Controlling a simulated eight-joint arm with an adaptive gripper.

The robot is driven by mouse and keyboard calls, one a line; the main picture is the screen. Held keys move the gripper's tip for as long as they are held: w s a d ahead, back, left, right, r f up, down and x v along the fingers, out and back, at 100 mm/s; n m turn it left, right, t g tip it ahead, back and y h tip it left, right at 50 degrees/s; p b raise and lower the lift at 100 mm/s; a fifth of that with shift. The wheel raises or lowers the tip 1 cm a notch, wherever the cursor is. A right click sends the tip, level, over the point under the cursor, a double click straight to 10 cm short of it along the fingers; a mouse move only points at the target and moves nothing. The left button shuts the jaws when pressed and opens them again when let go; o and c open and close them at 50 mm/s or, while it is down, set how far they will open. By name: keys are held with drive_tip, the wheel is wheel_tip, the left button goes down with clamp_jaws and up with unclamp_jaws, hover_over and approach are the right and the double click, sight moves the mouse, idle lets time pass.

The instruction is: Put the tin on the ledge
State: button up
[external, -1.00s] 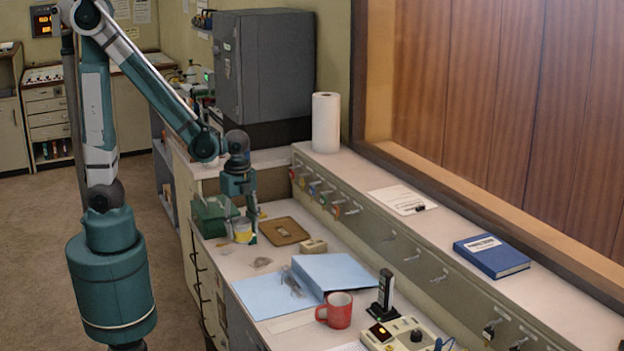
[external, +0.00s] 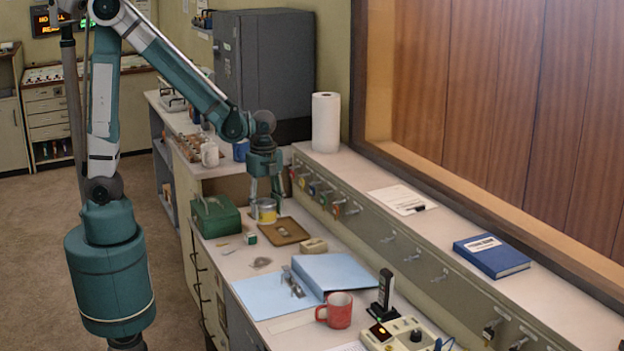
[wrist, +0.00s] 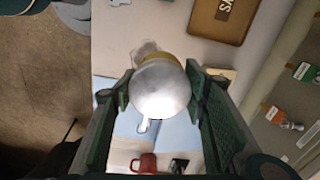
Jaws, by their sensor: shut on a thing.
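The tin (external: 265,211) is a small yellow and silver can. My gripper (external: 264,196) is shut on it and holds it upright just above the desk, by the back edge of the brown tray. In the wrist view the tin (wrist: 161,90) sits between the two green fingers, its round silver top facing the camera. The ledge (external: 440,228) is the long pale raised shelf below the window, to the right of the tin and higher than the desk.
On the ledge stand a paper towel roll (external: 326,122), a clipboard (external: 398,199) and a blue book (external: 490,257), with bare room between them. Keys and hooks line its front face. The desk holds a green box (external: 214,216), the brown tray (external: 285,232), a blue binder (external: 335,272) and a red mug (external: 338,310).

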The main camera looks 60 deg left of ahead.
drive_tip(key=w+a+r+p, duration=0.4)
drive_tip(key=w+a+r, duration=0.1)
drive_tip(key=w, duration=0.8)
drive_tip(key=w+a+r+p, duration=0.4)
drive_tip(key=w+r, duration=0.4)
drive_tip(key=w, duration=0.5)
drive_tip(key=w+a+r+p, duration=0.5)
drive_tip(key=w+a+r, duration=0.1)
drive_tip(key=w, duration=0.6)
drive_tip(key=shift+w+a+r, duration=0.25)
drive_tip(key=shift+w+r, duration=0.15)
drive_tip(key=shift+r, duration=0.2)
drive_tip(key=shift+f+p, duration=0.3)
drive_tip(key=shift+f, duration=2.85)
drive_tip(key=shift+f, duration=0.1)
drive_tip(key=shift+f, duration=1.75)
drive_tip(key=shift+f, duration=0.15)
